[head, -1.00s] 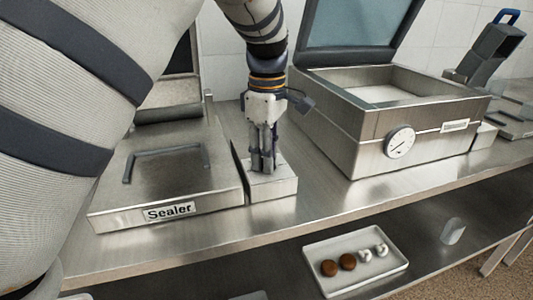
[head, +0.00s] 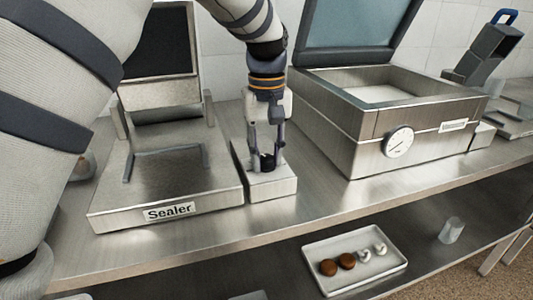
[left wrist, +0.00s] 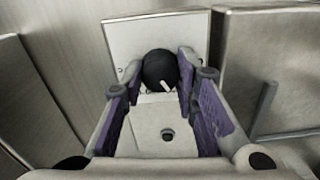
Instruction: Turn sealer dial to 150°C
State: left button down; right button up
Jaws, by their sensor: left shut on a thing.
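The sealer (head: 155,195) is a flat metal unit with a "Sealer" label (head: 168,211) on its front edge and a dark raised lid (head: 162,45). Beside it on the right is a low metal control box (head: 277,186). A round black dial (left wrist: 158,66) with a white pointer mark sits on that box. My left gripper (head: 267,161) points down at the box, its fingers closed on the dial, one on each side in the left wrist view. The mark points to the lower right there. I cannot make out any temperature scale. My right gripper is not in view.
A large metal machine (head: 355,155) with an open lid and a round white gauge (head: 399,142) stands right of the box. On the lower shelf is a white tray (head: 330,282) with brown and white balls, and a clear cup (head: 451,230). The counter front is bare.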

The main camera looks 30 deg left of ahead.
aim_at(267, 157)
pick_arm(q)
jog(key=m, duration=0.5)
jog(key=shift+m, duration=0.3)
jog(key=m, duration=0.5)
jog(key=shift+m, duration=0.3)
jog(key=c, duration=1.2)
grip_release()
jog(key=shift+c, duration=0.2)
notch_tip(267, 157, up, 12)
